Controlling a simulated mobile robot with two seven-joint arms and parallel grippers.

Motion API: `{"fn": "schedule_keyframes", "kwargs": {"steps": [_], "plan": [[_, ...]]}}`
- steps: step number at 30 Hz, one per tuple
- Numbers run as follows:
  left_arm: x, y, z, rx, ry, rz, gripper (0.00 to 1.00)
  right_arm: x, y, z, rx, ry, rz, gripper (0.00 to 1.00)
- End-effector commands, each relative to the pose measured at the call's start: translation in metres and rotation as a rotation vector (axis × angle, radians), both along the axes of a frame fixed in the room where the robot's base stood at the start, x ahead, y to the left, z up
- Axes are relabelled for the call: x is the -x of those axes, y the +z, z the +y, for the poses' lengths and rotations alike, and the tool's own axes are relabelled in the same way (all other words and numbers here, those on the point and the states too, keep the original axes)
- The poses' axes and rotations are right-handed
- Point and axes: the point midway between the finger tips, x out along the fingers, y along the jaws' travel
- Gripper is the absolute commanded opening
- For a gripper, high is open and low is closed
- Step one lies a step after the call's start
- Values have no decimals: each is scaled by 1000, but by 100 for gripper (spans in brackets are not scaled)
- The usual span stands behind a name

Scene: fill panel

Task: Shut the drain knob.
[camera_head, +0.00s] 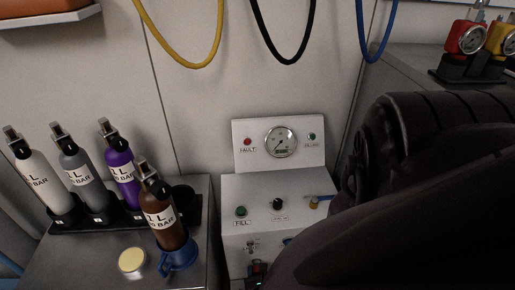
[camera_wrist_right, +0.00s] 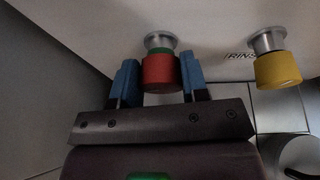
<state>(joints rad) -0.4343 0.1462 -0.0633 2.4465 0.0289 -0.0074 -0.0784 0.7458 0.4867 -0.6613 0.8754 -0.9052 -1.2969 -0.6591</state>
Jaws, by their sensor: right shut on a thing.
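In the right wrist view, a round red knob (camera_wrist_right: 161,75) with a green band sits on a silver stem on a pale panel face. My right gripper (camera_wrist_right: 158,80) has its two blue fingers on either side of this knob and is shut on it. No label for the red knob is readable, so I cannot confirm it is the drain knob. A yellow knob (camera_wrist_right: 278,70) is to its right, beside lettering that starts "RINS". In the head view my dark right arm covers the lower right, and its fingers cannot be made out. My left gripper is not in view.
The fill panel (camera_head: 254,188) carries a gauge (camera_head: 280,141), a green button (camera_head: 241,211) and a black knob (camera_head: 278,203). To its left, several bottles stand in a black rack, and a brown bottle (camera_head: 163,213) stands in a blue holder (camera_head: 179,257). Hoses hang above.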

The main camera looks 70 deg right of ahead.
Motion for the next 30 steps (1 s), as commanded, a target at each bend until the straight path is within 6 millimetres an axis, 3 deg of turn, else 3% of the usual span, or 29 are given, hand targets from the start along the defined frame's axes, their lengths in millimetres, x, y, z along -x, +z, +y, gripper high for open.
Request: {"fn": "schedule_keyframes", "kwargs": {"steps": [15,30], "plan": [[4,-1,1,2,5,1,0,2,-1,-1,-144,1,-279,17],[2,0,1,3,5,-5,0,2,0,-2,-170,0,-330,17]]}}
